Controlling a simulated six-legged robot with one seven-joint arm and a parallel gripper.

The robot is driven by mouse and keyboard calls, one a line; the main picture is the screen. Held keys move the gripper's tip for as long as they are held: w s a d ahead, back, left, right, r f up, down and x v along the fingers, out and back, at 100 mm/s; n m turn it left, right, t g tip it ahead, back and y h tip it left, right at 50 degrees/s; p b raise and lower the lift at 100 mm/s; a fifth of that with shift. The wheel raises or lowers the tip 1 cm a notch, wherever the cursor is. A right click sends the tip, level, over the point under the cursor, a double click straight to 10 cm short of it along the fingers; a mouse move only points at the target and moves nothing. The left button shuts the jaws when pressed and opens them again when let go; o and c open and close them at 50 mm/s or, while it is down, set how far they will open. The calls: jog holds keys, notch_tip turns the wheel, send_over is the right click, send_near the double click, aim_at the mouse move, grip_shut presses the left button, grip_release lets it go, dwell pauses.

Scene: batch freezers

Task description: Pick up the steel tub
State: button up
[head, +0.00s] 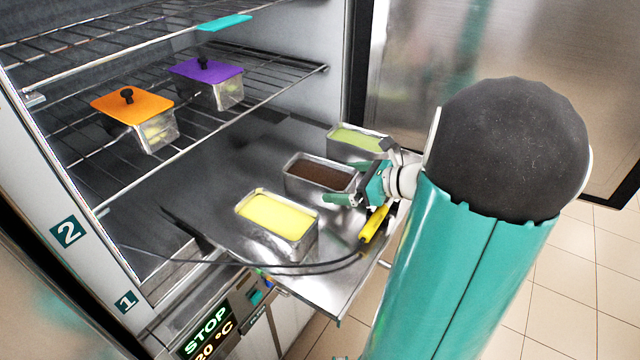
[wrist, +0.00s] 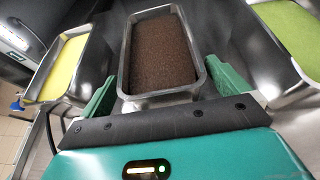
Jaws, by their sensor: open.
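Three open steel tubs stand in a row on a pulled-out steel shelf (head: 330,285). The tub with brown filling (head: 320,173) is in the middle; the wrist view shows it (wrist: 160,50) straight ahead. The tub with yellow filling (head: 277,216) is nearer in the head view, and the tub with green filling (head: 358,139) is farther. My gripper (wrist: 172,88) is open, its green fingers on either side of the brown tub's near end in the wrist view. Whether a finger touches it, I cannot tell. In the head view my gripper (head: 362,188) partly covers that end.
A wire shelf (head: 80,168) above holds an orange-lidded tub (head: 130,105) and a purple-lidded tub (head: 207,75). A teal lid (head: 224,22) lies higher up. A yellow-handled tool (head: 375,224) and dark cable show beside my gripper. The open freezer door (head: 440,50) stands behind.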

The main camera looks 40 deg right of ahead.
jog(key=c, duration=1.2)
jog(key=shift+c, duration=0.2)
jog(key=shift+r, duration=0.2)
